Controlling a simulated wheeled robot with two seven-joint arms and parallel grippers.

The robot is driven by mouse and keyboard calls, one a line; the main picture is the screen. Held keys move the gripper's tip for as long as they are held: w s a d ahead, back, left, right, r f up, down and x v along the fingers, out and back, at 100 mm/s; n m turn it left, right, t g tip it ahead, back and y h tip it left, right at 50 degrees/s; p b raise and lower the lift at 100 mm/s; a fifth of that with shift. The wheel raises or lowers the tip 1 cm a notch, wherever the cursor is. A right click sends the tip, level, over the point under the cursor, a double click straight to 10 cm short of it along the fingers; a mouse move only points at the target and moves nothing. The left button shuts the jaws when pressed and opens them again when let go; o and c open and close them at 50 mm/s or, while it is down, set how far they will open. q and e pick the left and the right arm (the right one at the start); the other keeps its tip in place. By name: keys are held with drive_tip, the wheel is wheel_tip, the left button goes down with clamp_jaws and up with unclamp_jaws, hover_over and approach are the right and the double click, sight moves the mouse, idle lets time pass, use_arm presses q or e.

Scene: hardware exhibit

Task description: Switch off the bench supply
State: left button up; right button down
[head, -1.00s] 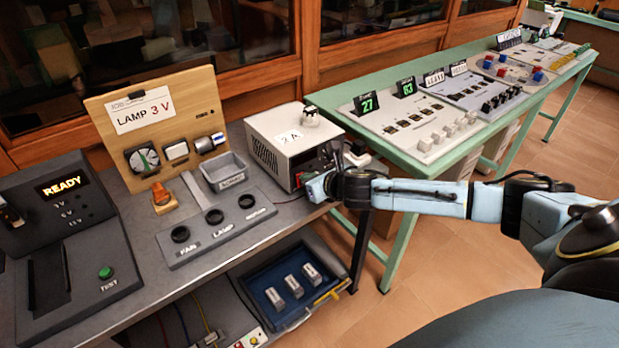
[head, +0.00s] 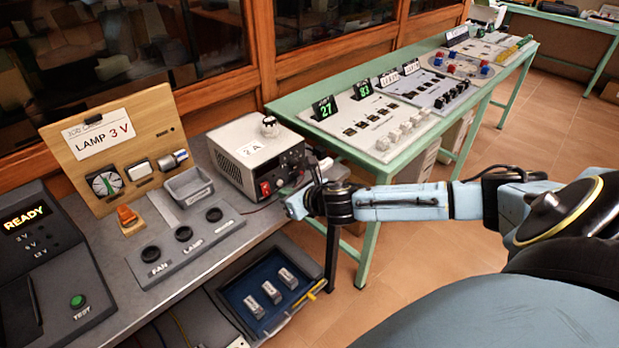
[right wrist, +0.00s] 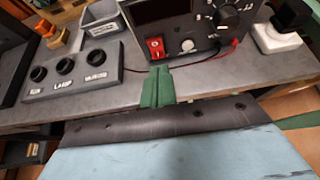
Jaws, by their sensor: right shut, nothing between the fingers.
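The bench supply (head: 228,137) is a cream box with a dark front panel, standing at the right end of the grey bench. Its red rocker switch (head: 265,188) is at the lower left of the panel; it also shows in the right wrist view (right wrist: 155,47). I cannot tell which way the rocker is tipped. The display window (right wrist: 160,11) looks dark. My right gripper (head: 287,204) is in front of the supply, below and right of the switch. Its green fingers (right wrist: 157,84) are shut and empty, apart from the switch. My left gripper is out of view.
A black knob (right wrist: 228,17) and red lead are right of the switch. A socket block (head: 183,240) and grey bin (head: 190,187) stand to the left. A green table (head: 395,165) with panels is at right. A blue tray (head: 262,290) sits below.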

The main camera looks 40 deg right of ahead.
drive_tip(key=s+r+p, duration=0.1)
drive_tip(key=s+r, duration=0.4)
drive_tip(key=r, duration=0.1)
drive_tip(key=shift+s, duration=0.4)
drive_tip(key=shift+d, duration=0.1)
